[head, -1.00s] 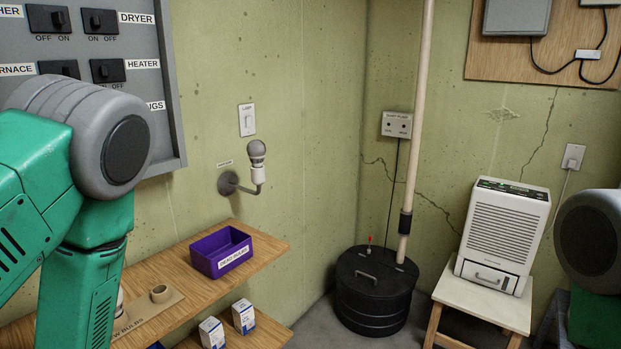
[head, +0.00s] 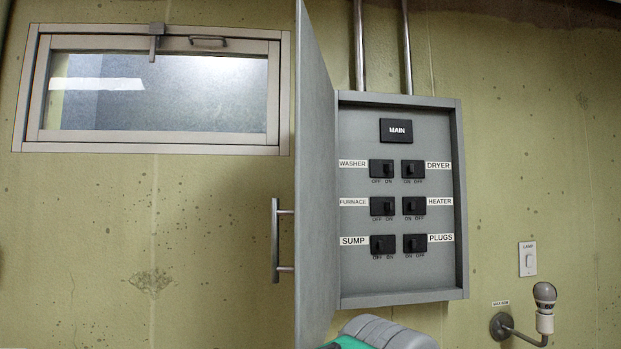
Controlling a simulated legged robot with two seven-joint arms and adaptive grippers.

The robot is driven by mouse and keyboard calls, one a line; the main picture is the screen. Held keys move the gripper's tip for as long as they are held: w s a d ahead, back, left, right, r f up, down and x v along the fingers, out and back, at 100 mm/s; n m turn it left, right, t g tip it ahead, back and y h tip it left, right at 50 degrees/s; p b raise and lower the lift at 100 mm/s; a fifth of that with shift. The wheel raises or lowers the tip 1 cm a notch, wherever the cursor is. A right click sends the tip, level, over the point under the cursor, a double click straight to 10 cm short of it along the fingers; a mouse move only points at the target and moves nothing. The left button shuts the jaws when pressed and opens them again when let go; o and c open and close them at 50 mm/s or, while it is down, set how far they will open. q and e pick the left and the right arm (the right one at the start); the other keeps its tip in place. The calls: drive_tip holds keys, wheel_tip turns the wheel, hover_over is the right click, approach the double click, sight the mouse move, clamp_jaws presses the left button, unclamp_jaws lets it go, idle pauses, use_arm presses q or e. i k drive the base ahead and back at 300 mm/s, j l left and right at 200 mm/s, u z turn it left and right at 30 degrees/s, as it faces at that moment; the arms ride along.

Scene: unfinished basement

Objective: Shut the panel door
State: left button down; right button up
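The grey breaker panel (head: 402,278) is on the wall in the middle of the head view. Its door (head: 317,190) is hinged on the left side and stands open, swung out toward me and seen nearly edge-on. A bar handle (head: 277,240) is on the door's left-facing side. Inside the panel are a MAIN plate and several labelled black switches. Part of my green and grey arm shows at the bottom edge, below the panel. Neither gripper is in the picture.
A closed window (head: 160,92) with a latch is on the wall left of the door. Two conduits (head: 408,45) rise above the panel. A light switch (head: 527,259) and a bulb on a wall bracket (head: 543,305) are at the lower right. The wall left of the door is bare below the window.

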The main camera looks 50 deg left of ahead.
sight(314, 269)
drive_tip(key=k+j+u, duration=0.1)
drive_tip(key=k, duration=0.25)
drive_tip(key=i+j+u, duration=0.2)
drive_tip(key=j, duration=0.15)
drive_tip(key=j+u, duration=0.2)
drive_tip(key=j, duration=0.2)
drive_tip(key=i+j+u, duration=0.15)
drive_tip(key=i+u, duration=0.3)
